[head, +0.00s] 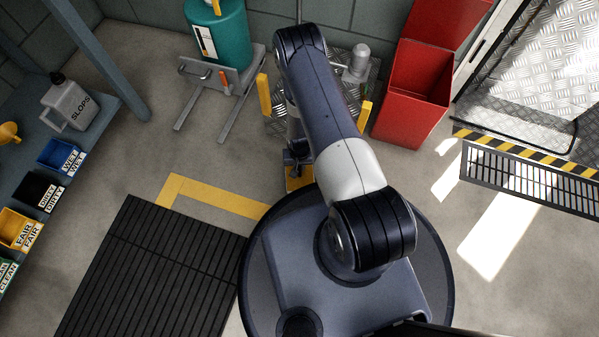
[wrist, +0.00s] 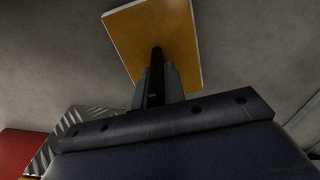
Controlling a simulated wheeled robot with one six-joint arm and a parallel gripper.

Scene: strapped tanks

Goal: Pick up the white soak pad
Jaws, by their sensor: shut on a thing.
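My gripper (wrist: 157,62) is shut on a flat, rectangular yellow-orange pad (wrist: 184,30), with its fingers against the pad's face in the wrist view. In the head view my gripper (head: 297,162) points down in front of my base, and part of the yellow-orange pad (head: 299,180) shows just below it. My arm hides the rest of the pad there. I cannot tell how far the pad is from the floor. I see no white pad in either view.
A shelf at the left holds labelled bins, including a blue one (head: 60,156), and a grey SLOPS jug (head: 69,104). A teal tank (head: 219,35) on a stand, a tread-plate stand (head: 337,75) and a red open box (head: 413,95) stand at the back. A black slatted mat (head: 150,275) lies left.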

